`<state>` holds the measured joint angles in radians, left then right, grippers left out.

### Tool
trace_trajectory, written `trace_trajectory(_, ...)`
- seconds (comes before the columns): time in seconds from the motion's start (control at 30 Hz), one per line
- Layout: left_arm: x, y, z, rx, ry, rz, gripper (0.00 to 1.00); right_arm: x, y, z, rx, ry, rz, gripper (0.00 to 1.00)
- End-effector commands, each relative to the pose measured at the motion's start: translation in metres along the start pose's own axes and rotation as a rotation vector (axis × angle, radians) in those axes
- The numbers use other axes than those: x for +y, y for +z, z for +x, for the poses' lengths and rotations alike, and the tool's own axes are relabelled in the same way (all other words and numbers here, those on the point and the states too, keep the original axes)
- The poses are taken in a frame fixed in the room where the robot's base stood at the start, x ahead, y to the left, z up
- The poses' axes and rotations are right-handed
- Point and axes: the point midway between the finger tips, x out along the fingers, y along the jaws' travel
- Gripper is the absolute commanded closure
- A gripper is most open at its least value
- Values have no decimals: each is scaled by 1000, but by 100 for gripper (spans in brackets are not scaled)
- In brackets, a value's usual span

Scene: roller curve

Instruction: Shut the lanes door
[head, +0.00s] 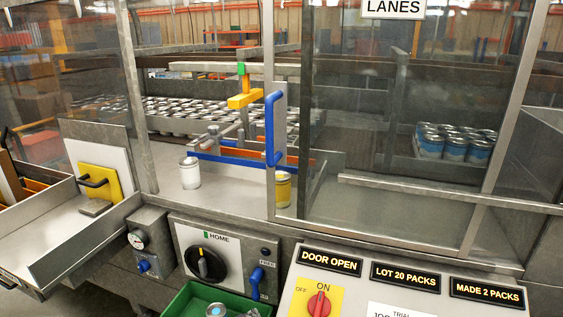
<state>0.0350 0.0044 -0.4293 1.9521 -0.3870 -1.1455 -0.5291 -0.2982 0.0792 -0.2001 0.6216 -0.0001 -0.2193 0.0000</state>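The lanes door (400,130) is a clear pane in a grey metal frame, under a white LANES sign (392,8). A blue upright handle (274,128) is on its left edge. Left of the handle is a bay showing the lanes and several cans; I cannot tell whether a clear pane covers all of it. A black display (331,263) on the front panel reads DOOR OPEN. Neither of my grippers can be made out in the head view.
A white can (190,173) and a yellow can (283,190) stand near the bay's front. A yellow stop (244,99) hangs above the lanes. Below are a black HOME knob (205,264), a red switch (319,304) and a green bin (190,301). A metal tray (45,240) juts out left.

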Motion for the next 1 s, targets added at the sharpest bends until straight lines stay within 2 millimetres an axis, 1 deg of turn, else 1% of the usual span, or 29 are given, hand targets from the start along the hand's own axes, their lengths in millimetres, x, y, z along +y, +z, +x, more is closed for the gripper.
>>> trace_trajectory(0.03, -20, -26, -2, 35, -50, 58, 100, 0, 1, -1, -1, 0, 0, 64)
trace_trajectory(0.07, -30, -40, -3, 55, -80, 99, 100, 0, 1, -2, -2, 0, 0, 64)
trace_trajectory(0.1, -46, -60, -6, 80, -125, 155, 100, 0, 1, -3, -2, 0, 0, 64)
trace_trajectory(0.17, -70, -93, -14, 115, -202, 248, 100, 0, 1, -4, -2, 0, 0, 64)
trace_trajectory(0.2, -86, -116, -21, 138, -259, 313, 100, 0, 1, -5, -3, 0, 0, 64)
trace_trajectory(0.27, -111, -151, -35, 167, -350, 413, 100, 0, 1, -6, -3, 0, 0, 64)
trace_trajectory(0.3, -126, -174, -46, 182, -412, 480, 100, 0, 1, -7, -3, 0, 0, 64)
trace_trajectory(0.4, -156, -220, -72, 204, -549, 621, 100, 0, 1, -8, -4, 0, 0, 64)
trace_trajectory(0.43, -162, -230, -79, 206, -581, 653, 100, 0, 1, -8, -4, 0, 0, 64)
trace_trajectory(0.5, -172, -248, -91, 208, -638, 709, 100, 0, 2, -9, -4, 0, 0, 64)
trace_trajectory(0.53, -175, -252, -95, 208, -656, 726, 100, 0, 2, -9, -4, 0, 0, 64)
trace_trajectory(0.6, -180, -260, -99, 208, -680, 749, 100, 0, 2, -10, -4, 0, 0, 64)
trace_trajectory(0.67, -183, -263, -99, 207, -687, 757, 100, 0, 2, -11, -5, 0, 0, 64)
trace_trajectory(0.83, -194, -272, -84, 206, -686, 757, 100, 0, 1, -17, -5, 0, 0, 64)
trace_trajectory(1.0, -209, -284, -61, 206, -684, 755, 100, 0, 1, -25, -6, 0, 0, 64)
